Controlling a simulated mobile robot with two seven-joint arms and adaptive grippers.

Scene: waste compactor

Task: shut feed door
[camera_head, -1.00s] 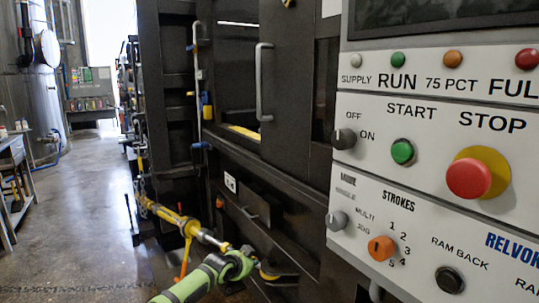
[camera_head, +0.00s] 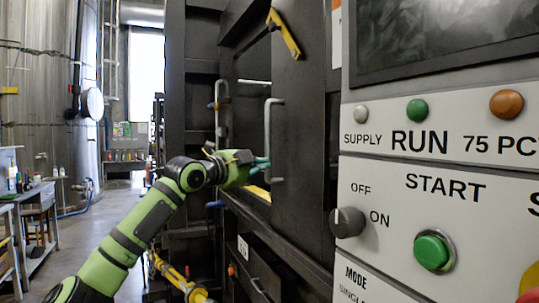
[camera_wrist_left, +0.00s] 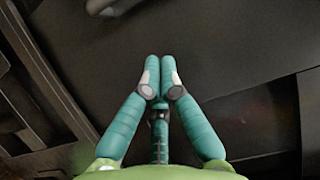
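The feed door (camera_head: 300,130) is a dark upright panel with a grey vertical bar handle (camera_head: 268,140) near its left edge. A dark opening with a yellow lower edge shows to the left of the door, so it stands at least partly open. My left gripper (camera_head: 262,164) is at the lower part of the handle, by its left side; I cannot tell whether it touches. In the left wrist view its teal fingers (camera_wrist_left: 159,78) are together at the tips in front of a dark surface, with nothing visible between them. My right gripper is not in view.
A control panel with a green start button (camera_head: 433,250) and a mode area fills the right side, close to the door. A yellow latch-like part (camera_head: 284,34) is above the handle. A yellow rod-like part (camera_head: 180,278) is low beside the machine. Open floor lies at left.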

